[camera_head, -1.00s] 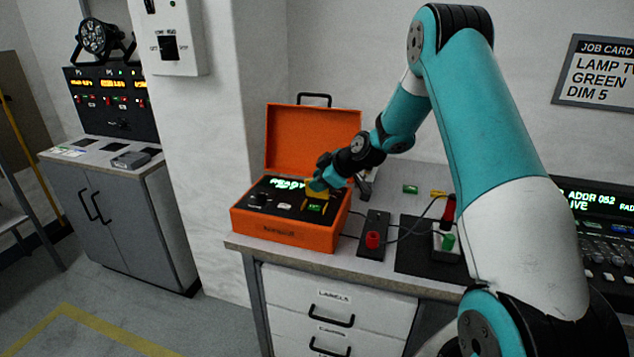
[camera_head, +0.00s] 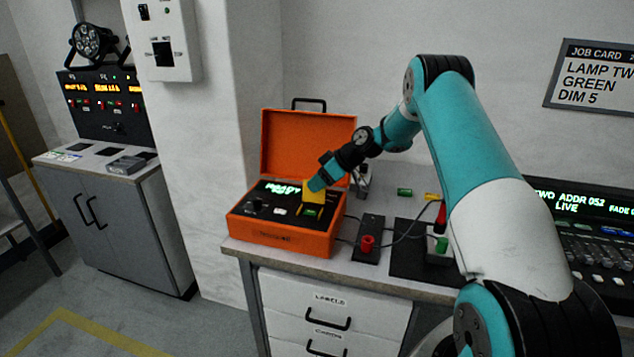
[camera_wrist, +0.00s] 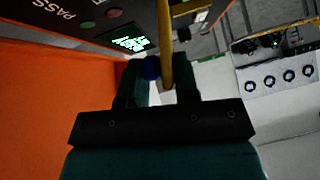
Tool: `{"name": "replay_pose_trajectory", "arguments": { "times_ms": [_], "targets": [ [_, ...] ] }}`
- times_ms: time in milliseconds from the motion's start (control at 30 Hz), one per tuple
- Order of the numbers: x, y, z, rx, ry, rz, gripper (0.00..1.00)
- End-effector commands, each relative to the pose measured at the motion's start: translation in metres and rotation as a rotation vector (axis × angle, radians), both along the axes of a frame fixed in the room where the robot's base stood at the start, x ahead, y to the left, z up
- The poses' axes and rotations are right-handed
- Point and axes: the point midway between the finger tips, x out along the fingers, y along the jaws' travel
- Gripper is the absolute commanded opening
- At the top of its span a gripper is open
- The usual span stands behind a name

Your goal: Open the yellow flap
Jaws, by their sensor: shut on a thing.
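The orange case (camera_head: 285,241) stands open on the bench, its lid raised at the back. The yellow flap (camera_head: 312,197) is on the right part of its dark panel and stands up from it, with a green part (camera_head: 311,212) showing below. My gripper (camera_head: 317,184) is shut on the flap near its upper edge, coming from the upper right. In the wrist view the flap (camera_wrist: 165,42) appears edge-on as a yellow strip running between the fingers of my gripper (camera_wrist: 163,78). The fingers hide part of the flap.
The raised lid (camera_head: 301,145) is close behind my gripper. A red button box (camera_head: 368,241), cables and a dark mat (camera_head: 408,262) lie to the right of the case. A lit console (camera_head: 590,225) stands at far right. Drawers (camera_head: 330,315) are below the bench.

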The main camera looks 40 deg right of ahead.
Motion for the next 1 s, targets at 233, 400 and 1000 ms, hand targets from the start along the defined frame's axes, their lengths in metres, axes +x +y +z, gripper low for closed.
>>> {"name": "replay_pose_trajectory", "arguments": {
  "times_ms": [233, 400, 1000],
  "targets": [
    [0.002, -0.005, 0.001, -0.009, -0.008, -0.009, 0.05],
    [0.001, -0.003, 0.001, -0.007, -0.006, -0.006, 0.45],
    [-0.033, -0.039, 0.048, -0.006, -0.006, -0.007, 0.45]
  ]
}}
